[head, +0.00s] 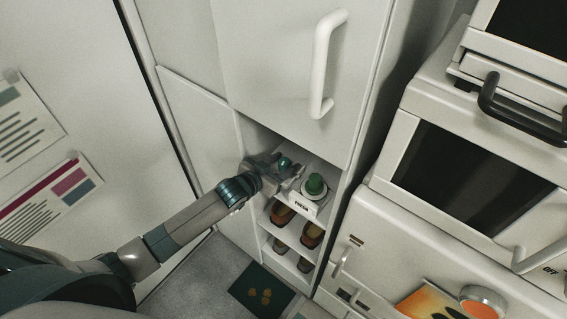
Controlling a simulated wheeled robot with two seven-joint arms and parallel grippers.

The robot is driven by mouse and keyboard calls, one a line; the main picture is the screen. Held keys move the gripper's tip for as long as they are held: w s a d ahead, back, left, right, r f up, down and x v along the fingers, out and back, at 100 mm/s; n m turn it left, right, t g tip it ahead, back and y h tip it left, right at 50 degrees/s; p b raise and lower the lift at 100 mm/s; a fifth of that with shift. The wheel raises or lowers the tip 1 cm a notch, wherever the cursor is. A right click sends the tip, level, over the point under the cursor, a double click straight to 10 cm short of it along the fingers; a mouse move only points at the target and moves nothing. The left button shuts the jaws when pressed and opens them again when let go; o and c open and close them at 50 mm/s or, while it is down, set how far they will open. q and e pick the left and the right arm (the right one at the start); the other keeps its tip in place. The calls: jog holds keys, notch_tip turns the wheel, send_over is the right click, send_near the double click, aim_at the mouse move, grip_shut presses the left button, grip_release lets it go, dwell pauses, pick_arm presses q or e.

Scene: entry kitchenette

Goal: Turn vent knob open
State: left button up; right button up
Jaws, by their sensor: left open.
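My left gripper (289,170) is open and reaches into the niche from the left, just left of and behind the green knob. A small teal shape shows at its fingers, and I cannot tell what it is. I see no clear contact with the knob. My right gripper is out of view.
A tall cabinet door with a white handle (323,65) is above the niche. White appliances with a dark window (455,178) stand at right. A dark mat (262,290) lies on the floor.

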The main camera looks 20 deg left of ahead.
pick_arm(q)
jog(key=shift+s, duration=0.1)
jog(key=shift+s+a+r, duration=0.2)
jog(key=shift+s+a, duration=0.1)
jog(key=shift+s, duration=0.35)
jog(key=b+v, duration=0.4)
jog(key=v, duration=1.1)
jog(key=shift+s+r+b, duration=0.2)
jog(key=shift+s+b, duration=0.1)
jog(key=shift+s, duration=0.05)
jog(key=shift+a, duration=0.1)
